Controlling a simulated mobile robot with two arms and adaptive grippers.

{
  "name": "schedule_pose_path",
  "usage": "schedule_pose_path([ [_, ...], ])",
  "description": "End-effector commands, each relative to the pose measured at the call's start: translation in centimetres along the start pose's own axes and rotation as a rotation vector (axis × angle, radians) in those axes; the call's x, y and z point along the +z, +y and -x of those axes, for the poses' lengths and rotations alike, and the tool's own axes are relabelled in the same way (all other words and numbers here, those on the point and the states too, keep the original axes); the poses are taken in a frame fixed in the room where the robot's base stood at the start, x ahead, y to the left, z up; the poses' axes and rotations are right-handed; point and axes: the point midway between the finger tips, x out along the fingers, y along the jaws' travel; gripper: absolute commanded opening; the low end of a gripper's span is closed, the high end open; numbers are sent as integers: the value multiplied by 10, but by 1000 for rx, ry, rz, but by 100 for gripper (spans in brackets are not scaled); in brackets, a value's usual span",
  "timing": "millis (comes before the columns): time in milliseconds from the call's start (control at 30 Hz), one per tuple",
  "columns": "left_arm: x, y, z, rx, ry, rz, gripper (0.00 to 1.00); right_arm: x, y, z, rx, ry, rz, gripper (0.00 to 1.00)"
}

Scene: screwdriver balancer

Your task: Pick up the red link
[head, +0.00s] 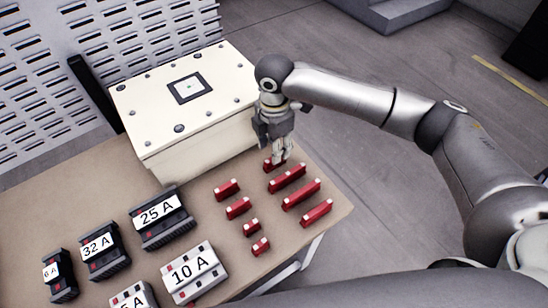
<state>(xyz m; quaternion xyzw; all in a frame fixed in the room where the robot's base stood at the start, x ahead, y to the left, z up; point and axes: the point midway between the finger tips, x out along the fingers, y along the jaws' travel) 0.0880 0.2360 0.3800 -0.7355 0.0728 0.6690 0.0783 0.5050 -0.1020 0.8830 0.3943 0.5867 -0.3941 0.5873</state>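Several red links with pale ends lie in two columns on the brown table. The left column holds links such as the upper one (227,188) and the lowest one (261,246). The right column holds longer links (301,194) and a link at its far end (268,166), partly hidden by my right gripper. My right gripper (279,158) points down, with its fingertips at or just above that far link. Whether the fingers are closed on it cannot be told from this view. My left gripper is not in view.
A cream box (190,95) with a small dark-framed panel stands behind the links, close to my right gripper. Labelled breaker blocks, such as 25 A (160,218) and 10 A (195,272), sit at the front left. The table's right edge (335,222) is near the links.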

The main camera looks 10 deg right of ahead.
Motion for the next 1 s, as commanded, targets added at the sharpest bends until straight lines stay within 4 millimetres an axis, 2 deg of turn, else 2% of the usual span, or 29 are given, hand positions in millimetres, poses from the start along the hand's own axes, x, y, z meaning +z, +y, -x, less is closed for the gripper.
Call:
schedule_pose_path([
  [100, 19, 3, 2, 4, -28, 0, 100, 0, 0, -10, -1, 1, 1, 42],
  [200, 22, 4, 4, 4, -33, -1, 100, 1, 0, -17, -2, -1, 0, 42],
  [333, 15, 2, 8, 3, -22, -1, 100, 3, 1, -36, -4, 0, -1, 42],
  [500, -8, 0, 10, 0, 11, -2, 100, 3, 2, -59, -1, 0, 1, 42],
  [600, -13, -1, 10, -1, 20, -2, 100, 3, 2, -64, 0, 0, 1, 42],
  [800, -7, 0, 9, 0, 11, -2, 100, 3, 2, -64, 1, 0, 2, 42],
  [1000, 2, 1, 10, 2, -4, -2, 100, 3, 2, -64, 1, -1, 2, 18],
])
